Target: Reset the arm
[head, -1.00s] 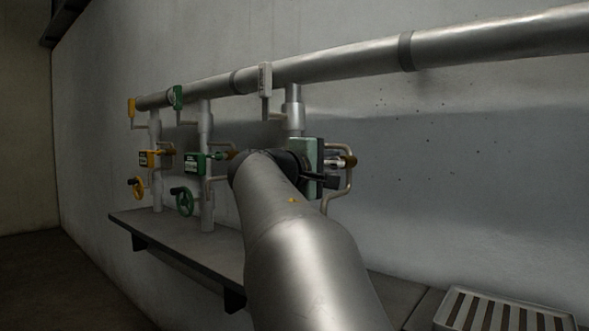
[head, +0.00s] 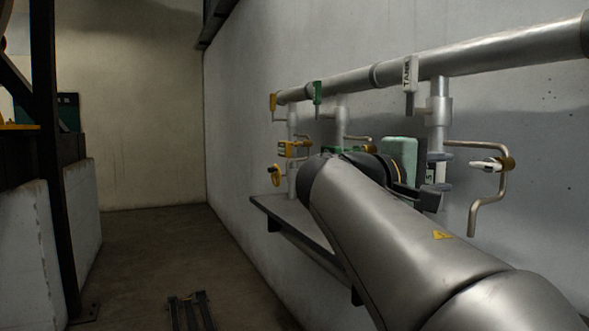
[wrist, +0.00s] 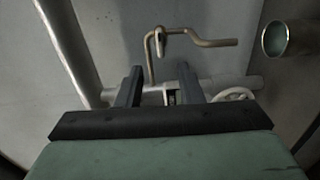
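My gripper (head: 438,172) has a pale green body and two dark fingers. In the head view it is at the third, white-tagged pipe station (head: 439,105), with my arm reaching in from the lower right. In the wrist view the gripper (wrist: 159,77) has its fingers apart. A small pale labelled part (wrist: 171,98) shows between or beyond them; I cannot tell whether the fingers touch it. A bent tan tube (wrist: 215,43) with a small pale lever (wrist: 160,42) lies beyond the fingertips.
A thick grey pipe (head: 460,55) runs along the wall above. Yellow-tagged (head: 273,102) and green-tagged (head: 317,92) stations stand left of my gripper, over a dark shelf (head: 290,222). An open-ended cylinder (wrist: 287,39) shows at the wrist view's right. The floor at left (head: 150,250) is mostly clear.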

